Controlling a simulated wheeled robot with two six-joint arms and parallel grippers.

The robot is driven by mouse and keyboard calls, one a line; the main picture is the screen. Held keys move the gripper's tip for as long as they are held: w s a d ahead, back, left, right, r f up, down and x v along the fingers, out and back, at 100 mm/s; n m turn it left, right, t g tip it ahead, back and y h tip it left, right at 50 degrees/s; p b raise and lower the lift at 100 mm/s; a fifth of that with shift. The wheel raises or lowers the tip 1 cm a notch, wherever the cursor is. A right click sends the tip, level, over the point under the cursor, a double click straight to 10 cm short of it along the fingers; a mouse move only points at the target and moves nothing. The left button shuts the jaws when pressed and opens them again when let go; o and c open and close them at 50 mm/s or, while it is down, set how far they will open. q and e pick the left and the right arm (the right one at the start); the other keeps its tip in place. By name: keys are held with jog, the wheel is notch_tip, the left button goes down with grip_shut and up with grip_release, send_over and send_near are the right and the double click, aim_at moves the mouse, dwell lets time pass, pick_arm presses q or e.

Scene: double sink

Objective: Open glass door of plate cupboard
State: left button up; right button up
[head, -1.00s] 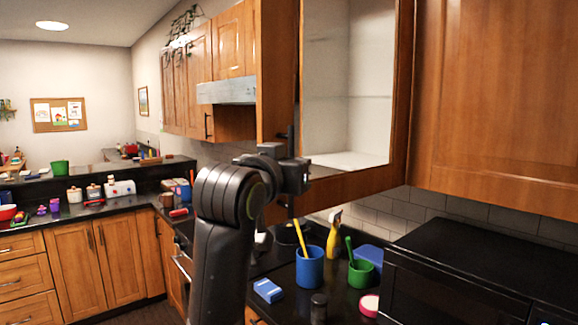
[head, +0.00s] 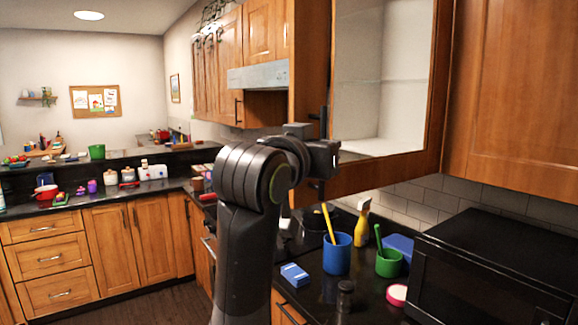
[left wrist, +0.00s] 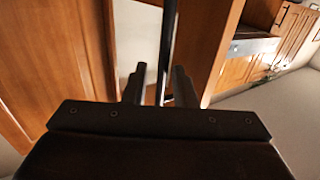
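The plate cupboard (head: 380,110) hangs at the upper right in the head view. Its wooden frame surrounds a clear area showing a white, empty interior and a shelf line. I cannot tell whether the glass door is ajar. A dark vertical bar handle (head: 323,118) is at its left edge. My left gripper (head: 328,152) is at this handle, its fingers mostly hidden in the head view. In the left wrist view, the bar handle (left wrist: 168,40) passes between the two fingers of my left gripper (left wrist: 160,85); a gap shows beside the left finger. My right gripper is not in view.
Below the cupboard, the black counter holds a blue cup (head: 337,254), a green cup (head: 389,263), a yellow bottle (head: 362,226) and a black microwave (head: 490,270). A wooden cupboard (head: 520,100) adjoins on the right. A range hood (head: 258,75) is to the left.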

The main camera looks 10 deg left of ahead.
pick_arm(q)
jog(key=p+v, duration=0.5)
jog(key=v, duration=0.9)
jog(key=shift+s, duration=0.4)
jog(key=shift+d, duration=0.1)
